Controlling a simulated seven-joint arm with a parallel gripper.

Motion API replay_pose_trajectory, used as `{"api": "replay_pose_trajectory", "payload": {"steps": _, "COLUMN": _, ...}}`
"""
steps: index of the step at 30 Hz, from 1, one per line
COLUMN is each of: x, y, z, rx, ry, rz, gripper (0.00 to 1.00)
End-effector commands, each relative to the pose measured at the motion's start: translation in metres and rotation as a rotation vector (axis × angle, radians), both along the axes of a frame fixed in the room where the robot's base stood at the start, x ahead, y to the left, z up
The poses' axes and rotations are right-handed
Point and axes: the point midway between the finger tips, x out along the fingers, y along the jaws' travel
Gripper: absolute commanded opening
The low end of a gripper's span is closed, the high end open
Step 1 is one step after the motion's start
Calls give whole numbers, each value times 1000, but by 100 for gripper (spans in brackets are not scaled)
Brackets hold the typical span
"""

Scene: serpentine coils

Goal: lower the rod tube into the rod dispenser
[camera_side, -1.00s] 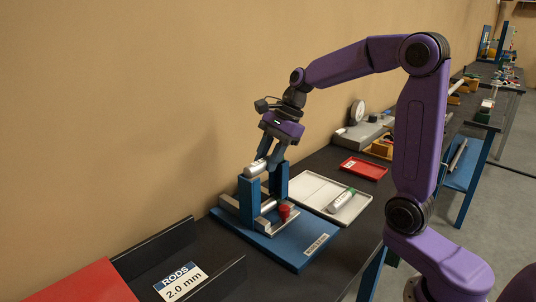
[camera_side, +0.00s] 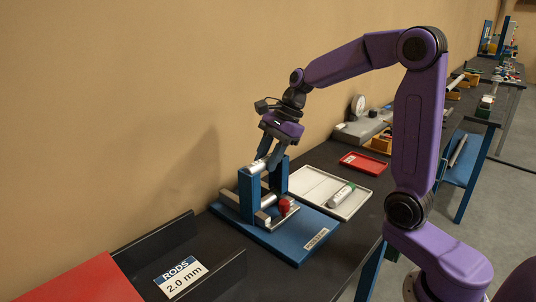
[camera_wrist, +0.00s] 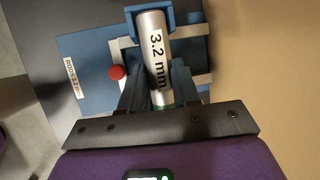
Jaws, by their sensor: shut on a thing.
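The rod tube (camera_wrist: 153,40) is a silver cylinder labelled "3.2 mm". My gripper (camera_wrist: 158,88) is shut on it, and its green end shows between the fingers. In the side view, the tube (camera_side: 258,166) lies roughly level at the tops of the blue posts of the rod dispenser (camera_side: 249,194); my gripper (camera_side: 268,160) is above. In the wrist view, the tube's far end is at a blue bracket of the dispenser (camera_wrist: 136,14). I cannot tell whether the tube touches the posts. A silver cylinder (camera_side: 268,201) and a red knob (camera_side: 284,205) sit low on the dispenser.
A white tray (camera_side: 312,180) with another, green-capped tube (camera_side: 341,195) lies right of the dispenser. A small red tray (camera_side: 362,163) is behind it. A walled tray labelled "RODS 2.0 mm" (camera_side: 180,277) is in front. The wall stands close on the left.

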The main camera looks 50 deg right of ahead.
Motion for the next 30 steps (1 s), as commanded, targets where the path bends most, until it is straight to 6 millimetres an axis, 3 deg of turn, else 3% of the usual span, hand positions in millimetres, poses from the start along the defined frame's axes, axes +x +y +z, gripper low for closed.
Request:
{"api": "replay_pose_trajectory", "payload": {"steps": 13, "x": 0, "y": 0, "z": -5, "rx": 0, "ry": -1, "rz": 0, "gripper": 0}}
{"api": "replay_pose_trajectory", "payload": {"steps": 14, "x": 0, "y": 0, "z": -5, "rx": 0, "ry": -1, "rz": 0, "gripper": 40}}
{"api": "replay_pose_trajectory", "payload": {"steps": 15, "x": 0, "y": 0, "z": -5, "rx": 0, "ry": -1, "rz": 0, "gripper": 53}}
{"api": "replay_pose_trajectory", "payload": {"steps": 16, "x": 0, "y": 0, "z": -5, "rx": 0, "ry": -1, "rz": 0, "gripper": 60}}
{"api": "replay_pose_trajectory", "payload": {"steps": 26, "x": 0, "y": -1, "z": -3, "rx": 0, "ry": -1, "rz": 0, "gripper": 60}}
{"api": "replay_pose_trajectory", "payload": {"steps": 30, "x": -2, "y": -6, "z": 8, "rx": 0, "ry": -5, "rz": -2, "gripper": 60}}
